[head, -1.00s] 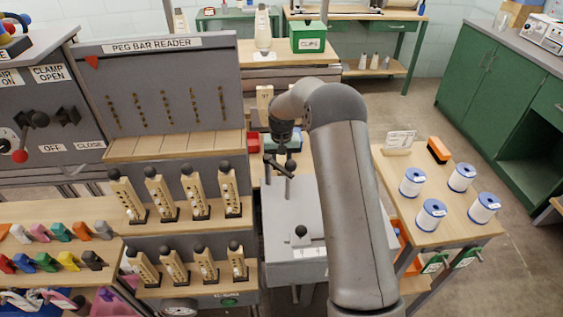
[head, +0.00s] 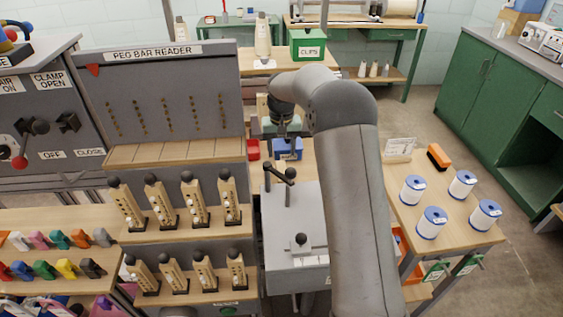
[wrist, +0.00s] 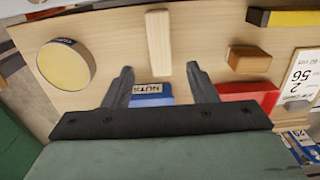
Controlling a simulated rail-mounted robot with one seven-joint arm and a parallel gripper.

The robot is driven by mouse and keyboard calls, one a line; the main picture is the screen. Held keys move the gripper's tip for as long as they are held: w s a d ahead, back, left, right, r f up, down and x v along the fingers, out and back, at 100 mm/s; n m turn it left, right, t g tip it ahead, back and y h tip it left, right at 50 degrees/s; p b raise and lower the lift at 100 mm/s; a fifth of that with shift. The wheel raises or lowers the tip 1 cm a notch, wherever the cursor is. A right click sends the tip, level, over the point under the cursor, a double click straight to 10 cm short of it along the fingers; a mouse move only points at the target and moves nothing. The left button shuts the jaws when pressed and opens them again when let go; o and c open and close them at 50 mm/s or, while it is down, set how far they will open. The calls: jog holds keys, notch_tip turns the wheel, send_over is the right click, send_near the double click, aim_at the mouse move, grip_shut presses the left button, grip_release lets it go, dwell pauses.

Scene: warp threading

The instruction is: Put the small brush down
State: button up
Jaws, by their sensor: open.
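My gripper (wrist: 159,68) is open in the wrist view, with nothing between its fingertips. Just beyond the fingertips lies a pale wooden bar (wrist: 159,42) on the wooden bench top (wrist: 110,40). It may be the small brush, but no bristles show, so I cannot tell. In the head view my gripper hangs over the back of the middle bench, near a blue bin (head: 287,149), and my arm hides part of that area. An orange brush-like block with a dark side (head: 438,157) lies on the right table.
In the wrist view a blue NUTS bin (wrist: 152,95) sits between the fingers' bases. A red bin (wrist: 248,95), a brown block (wrist: 249,60), a yellow-faced round tin (wrist: 65,66) and a black-and-yellow bar (wrist: 285,17) are around. Bare wood lies between them.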

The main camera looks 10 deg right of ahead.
jog(key=s+a+r, duration=0.1)
jog(key=s+r, duration=0.7)
jog(key=s, duration=0.3)
jog(key=s+f+n, duration=0.1)
jog(key=s+f, duration=0.1)
jog(key=s, duration=2.7)
jog(key=shift+s+f, duration=0.15)
jog(key=shift+s, duration=0.05)
jog(key=shift+d, duration=0.1)
